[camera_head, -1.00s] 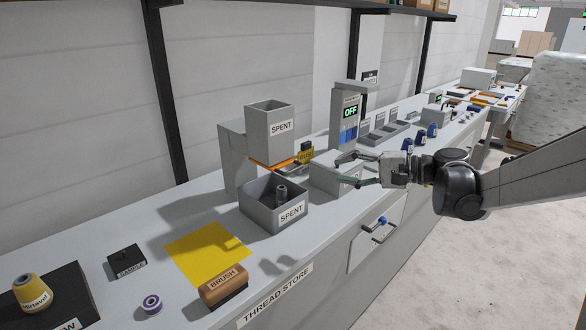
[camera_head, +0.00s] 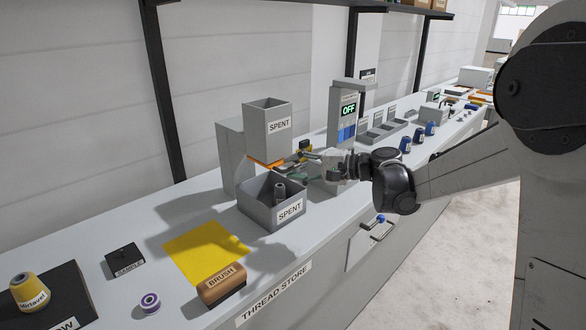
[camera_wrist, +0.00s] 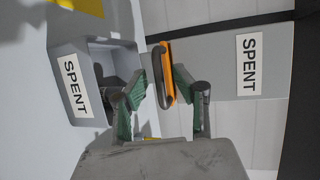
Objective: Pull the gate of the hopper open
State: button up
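The hopper is a grey box (camera_head: 267,128) labelled SPENT, mounted above the bench. In the wrist view, the gate's orange and dark end (camera_wrist: 165,75) lies between the two fingertips of my gripper (camera_wrist: 167,80). The fingers look apart, and I cannot tell whether either touches it. A grey bin (camera_head: 262,215) labelled SPENT stands below and holds a dark spool.
A panel reading OFF (camera_head: 348,110) stands behind my gripper. A wooden brush (camera_head: 221,285), a yellow sheet (camera_head: 207,250) and a purple spool (camera_head: 150,302) lie on the front left of the bench. A drawer handle (camera_head: 380,228) sticks out from the bench front.

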jog(key=shift+w+a, duration=0.1)
jog(key=shift+a, duration=0.1)
grip_shut()
dwell(0.4)
